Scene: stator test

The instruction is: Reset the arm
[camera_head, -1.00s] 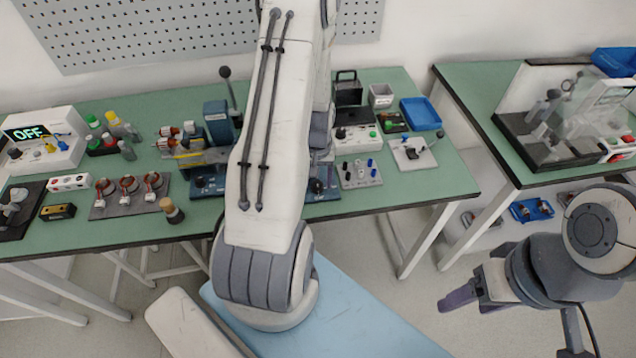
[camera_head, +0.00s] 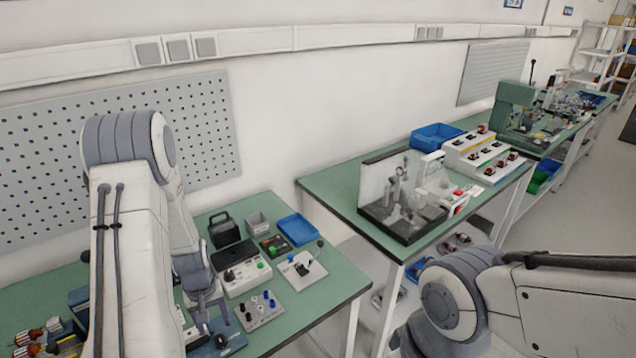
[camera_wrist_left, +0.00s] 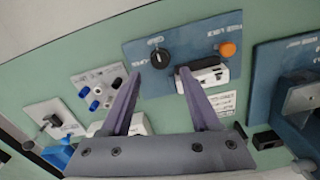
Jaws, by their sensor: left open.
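My left gripper (camera_head: 208,312) hangs over the green bench in the head view. In the left wrist view its two fingers (camera_wrist_left: 160,80) are spread with nothing held between them. Beyond the fingertips is a blue panel (camera_wrist_left: 140,50) with a black knob (camera_wrist_left: 160,58), an orange button (camera_wrist_left: 228,48) and a white part (camera_wrist_left: 208,74). A grey plate with blue and black terminals (camera_wrist_left: 98,90) lies left of it; it also shows in the head view (camera_head: 260,310). My right arm shows at the lower right of the head view, but its gripper is out of frame.
A white box with a green button (camera_head: 242,280), a small lever plate (camera_head: 303,270) and a blue tray (camera_head: 298,230) stand on the near bench. A second bench (camera_head: 338,182) holds a clear-screened machine (camera_head: 400,200). A gap separates the benches.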

